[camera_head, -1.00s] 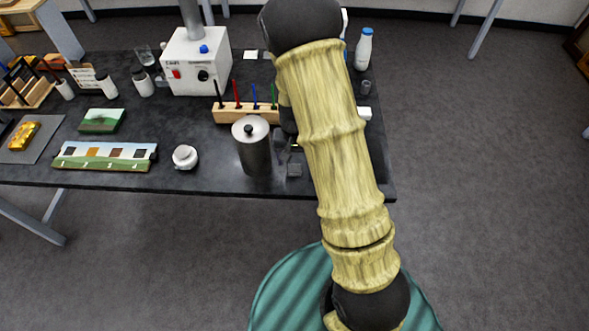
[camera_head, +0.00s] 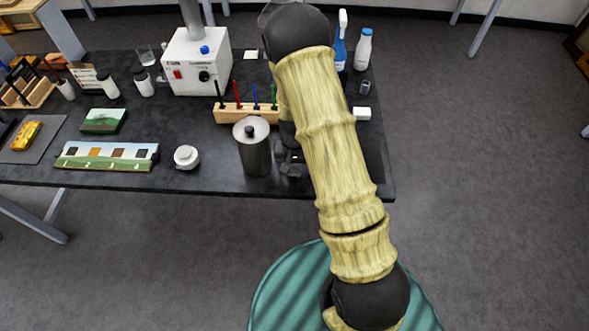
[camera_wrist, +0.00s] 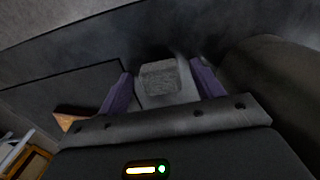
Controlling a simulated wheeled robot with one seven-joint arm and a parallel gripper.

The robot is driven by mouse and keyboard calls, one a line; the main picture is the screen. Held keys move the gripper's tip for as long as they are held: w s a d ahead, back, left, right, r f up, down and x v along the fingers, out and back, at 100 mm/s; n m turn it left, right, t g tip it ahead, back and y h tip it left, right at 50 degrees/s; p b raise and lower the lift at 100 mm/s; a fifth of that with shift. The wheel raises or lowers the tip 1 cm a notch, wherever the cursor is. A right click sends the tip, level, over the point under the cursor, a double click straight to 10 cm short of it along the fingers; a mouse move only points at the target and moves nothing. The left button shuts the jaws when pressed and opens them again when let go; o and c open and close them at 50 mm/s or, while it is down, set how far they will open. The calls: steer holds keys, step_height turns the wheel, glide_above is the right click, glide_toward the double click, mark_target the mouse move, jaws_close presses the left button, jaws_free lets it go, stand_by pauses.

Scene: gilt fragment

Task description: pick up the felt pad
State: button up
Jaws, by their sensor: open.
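A small grey block-like piece, which looks like the felt pad (camera_wrist: 158,78), shows in the wrist view between the fingers of my gripper (camera_wrist: 162,70). A paler grey surface shows around it. The two purple fingers stand apart, one on each side of the pad, with no clear contact. In the head view my gripper (camera_head: 291,160) is low over the table near its front edge, just right of the dark canister. There the gripper and arm hide the pad.
The lidded dark canister (camera_head: 255,155) stands close to the left of my gripper. Behind is a wooden holder (camera_head: 240,113) with coloured pens. A white round jar (camera_head: 187,157) sits farther left on the black table (camera_head: 220,182). A white block (camera_head: 362,114) lies right of my arm.

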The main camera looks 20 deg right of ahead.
mark_target(294, 169)
steer(key=c, duration=1.1)
steer(key=shift+c, duration=0.2)
step_height(294, 169, up, 10)
steer(key=b, duration=0.1)
steer(key=o, duration=0.4)
steer(key=shift+c, duration=1.3)
